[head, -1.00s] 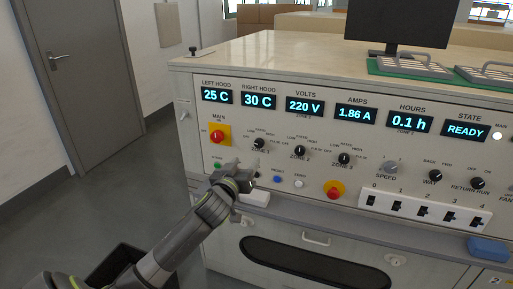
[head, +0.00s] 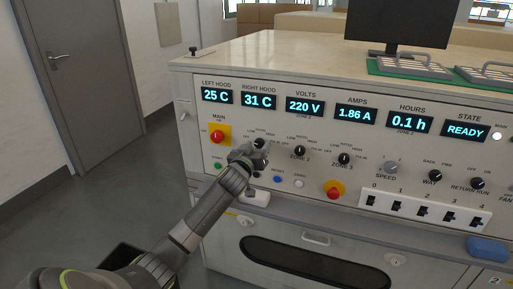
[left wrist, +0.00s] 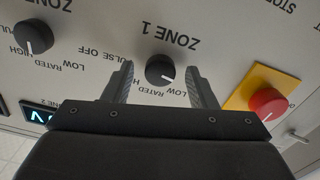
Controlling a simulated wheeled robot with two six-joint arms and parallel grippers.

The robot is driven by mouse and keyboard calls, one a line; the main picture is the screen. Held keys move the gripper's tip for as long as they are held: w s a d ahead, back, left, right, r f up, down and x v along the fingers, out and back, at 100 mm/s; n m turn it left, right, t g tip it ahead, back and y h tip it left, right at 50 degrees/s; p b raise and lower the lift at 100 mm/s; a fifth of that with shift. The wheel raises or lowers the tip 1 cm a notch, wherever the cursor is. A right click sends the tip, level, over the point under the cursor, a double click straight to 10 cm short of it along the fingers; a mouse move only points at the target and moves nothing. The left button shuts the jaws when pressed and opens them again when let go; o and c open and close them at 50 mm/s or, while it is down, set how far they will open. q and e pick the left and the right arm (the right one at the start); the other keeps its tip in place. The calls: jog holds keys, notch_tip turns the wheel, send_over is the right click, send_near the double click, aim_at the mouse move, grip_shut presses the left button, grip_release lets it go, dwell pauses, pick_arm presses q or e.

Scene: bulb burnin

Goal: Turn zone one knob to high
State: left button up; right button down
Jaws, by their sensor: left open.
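The zone one knob (left wrist: 160,70) is black and round with a white pointer mark, under the upside-down "ZONE 1" label in the left wrist view. Its mark points to the lower right there, toward the "LOW" lettering. My left gripper (left wrist: 160,68) is open, with one finger on each side of the knob and a visible gap to each. In the head view my left gripper (head: 250,153) is at the panel front and partly covers the zone one knob (head: 260,143) and its lettering. My right gripper is not in view.
The zone two knob (head: 300,150) and zone three knob (head: 344,158) are to the right. The red main switch on its yellow plate (head: 217,134) is close on the left. Push buttons, a red mushroom button (head: 334,189) and a ledge (head: 300,212) are below.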

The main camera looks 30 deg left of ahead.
pick_arm(q)
jog(key=c, duration=1)
